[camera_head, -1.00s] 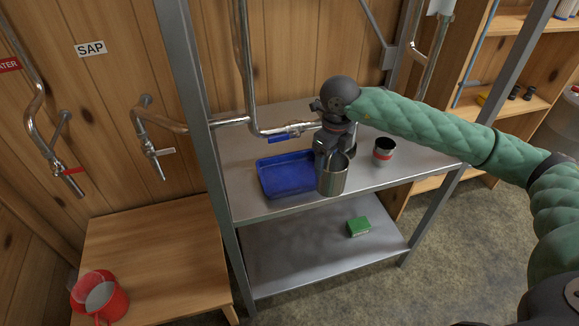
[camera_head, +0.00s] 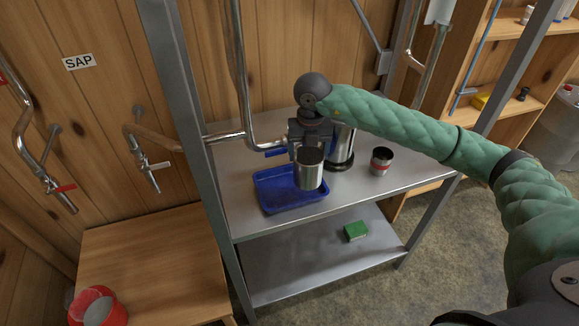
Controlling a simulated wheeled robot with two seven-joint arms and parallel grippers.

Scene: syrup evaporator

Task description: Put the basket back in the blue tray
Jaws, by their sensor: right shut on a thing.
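The basket, a silver metal cup-shaped vessel (camera_head: 308,172), hangs upright from my right gripper (camera_head: 308,146). The gripper is shut on its rim. The basket is in front of the right part of the blue tray (camera_head: 268,199) in the picture; whether it touches the tray floor I cannot tell. The blue tray lies on the upper steel shelf, and part of it is hidden behind the basket. My left gripper is not in view.
A tall silver urn-like vessel (camera_head: 342,147) with a dark base stands just right of the gripper. A green sponge-like block (camera_head: 355,231) lies on the lower shelf. A red jug (camera_head: 98,306) stands on the wooden bench (camera_head: 155,255).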

